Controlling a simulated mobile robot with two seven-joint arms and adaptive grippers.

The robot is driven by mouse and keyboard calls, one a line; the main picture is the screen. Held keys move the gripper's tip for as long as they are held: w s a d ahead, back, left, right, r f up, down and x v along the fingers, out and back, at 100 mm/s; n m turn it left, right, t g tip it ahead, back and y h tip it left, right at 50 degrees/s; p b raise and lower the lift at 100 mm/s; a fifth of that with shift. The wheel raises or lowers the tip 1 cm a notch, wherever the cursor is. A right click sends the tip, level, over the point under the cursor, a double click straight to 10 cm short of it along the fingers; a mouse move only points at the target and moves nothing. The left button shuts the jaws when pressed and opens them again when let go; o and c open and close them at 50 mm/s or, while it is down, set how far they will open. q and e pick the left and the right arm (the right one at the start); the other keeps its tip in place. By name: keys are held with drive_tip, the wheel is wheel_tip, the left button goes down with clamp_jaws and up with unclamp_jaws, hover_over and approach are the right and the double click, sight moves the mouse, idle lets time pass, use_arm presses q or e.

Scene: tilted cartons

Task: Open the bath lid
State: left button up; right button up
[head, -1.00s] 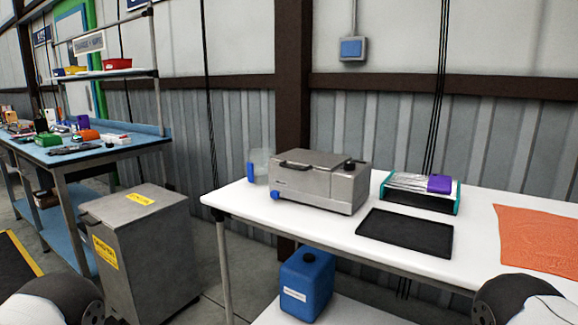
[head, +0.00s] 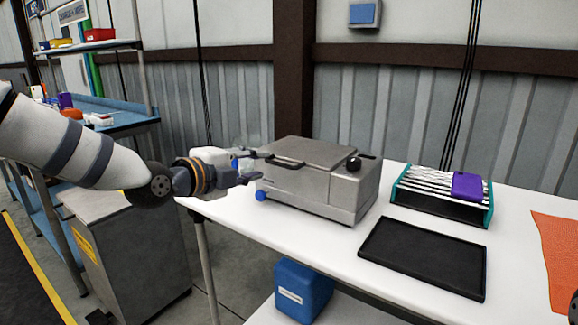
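The bath (head: 320,200) is a grey metal box on the white table. Its lid (head: 330,151) lies shut on top, with a dark bar handle (head: 287,162) near the lid's left front side. A black knob sits on the right of the top, and a blue tap is low at the front left corner. My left gripper (head: 252,167) is at the bath's left end, about level with the lid and just left of the handle. Its two dark fingers are spread apart with nothing seen between them. Whether a finger touches the bath cannot be told.
On the white table (head: 350,255), a black tray (head: 425,258) lies right of the bath. Behind it is a teal-ended rack (head: 442,194) with a purple item. An orange cloth (head: 557,258) is at far right. A clear jug is partly hidden behind my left gripper.

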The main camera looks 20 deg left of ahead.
sight(278, 164)
use_arm(q)
drive_tip(key=b+x, duration=0.1)
drive_tip(key=x, duration=0.3)
drive_tip(key=f+b+x, duration=0.1)
drive_tip(key=x, duration=0.4)
drive_tip(key=shift+f, duration=0.25)
drive_tip(key=shift+w+d+r, duration=0.1)
drive_tip(key=shift+w+r, duration=0.15)
use_arm(e)
drive_tip(key=shift+g, duration=0.6)
drive_tip(key=s+f, duration=0.3)
drive_tip(key=shift+s+f, duration=0.1)
use_arm(q)
drive_tip(key=shift+c, duration=0.6)
clamp_jaws()
